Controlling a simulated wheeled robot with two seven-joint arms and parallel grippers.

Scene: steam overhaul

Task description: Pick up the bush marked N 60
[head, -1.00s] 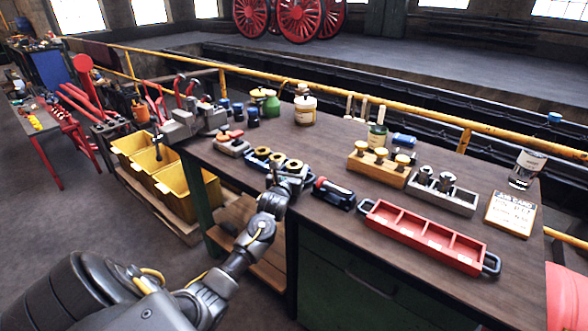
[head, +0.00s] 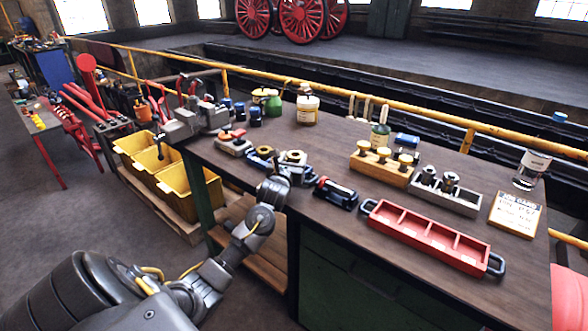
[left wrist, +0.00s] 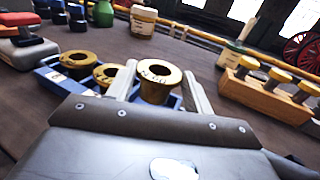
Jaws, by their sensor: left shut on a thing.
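My left gripper (head: 291,166) is shut on a brass bush (left wrist: 158,82) at the right end of the blue tray (head: 255,157). The bush stands upright between the two pale fingers in the left wrist view, higher than its neighbours. Its rim carries a dark marking too small to read surely. Two more brass bushes, a left one (left wrist: 78,60) and a middle one (left wrist: 106,75), sit in the blue tray, both also marked on the rim. The gripper hides part of the tray. My right gripper is in neither view.
To the right lie a dark tool (head: 336,193), a red divided tray (head: 425,237), a wooden block with yellow-topped pieces (head: 380,171), a grey tray (head: 462,203) and a lettered card (head: 515,215). A vise (head: 195,122) stands at the left. Bare bench lies behind the blue tray.

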